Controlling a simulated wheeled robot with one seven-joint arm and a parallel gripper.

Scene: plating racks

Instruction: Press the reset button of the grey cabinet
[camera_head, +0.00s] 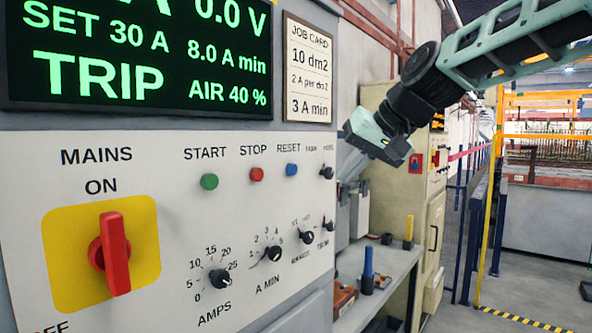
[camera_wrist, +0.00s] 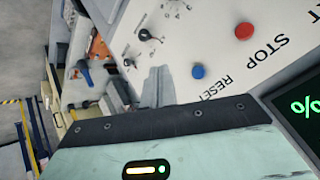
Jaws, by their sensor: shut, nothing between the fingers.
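The blue button (camera_head: 291,170) under the label RESET is on the light panel of the grey cabinet (camera_head: 150,235), right of the red STOP button (camera_head: 256,174) and the green START button (camera_head: 209,182). My gripper (camera_head: 345,188) is off to the right of the blue button, apart from it. In the wrist view my shut grey fingers (camera_wrist: 157,88) show beside the blue button (camera_wrist: 198,71), with nothing between them. The gap in depth between fingertips and panel is hard to judge. The green display (camera_head: 140,55) reads TRIP and 0.0 V.
A red mains switch (camera_head: 112,253) on a yellow plate and several black knobs (camera_head: 219,278) stand out from the panel. A job card (camera_head: 309,69) hangs above. A bench (camera_head: 385,280) with small items is to the right. Open floor lies further right.

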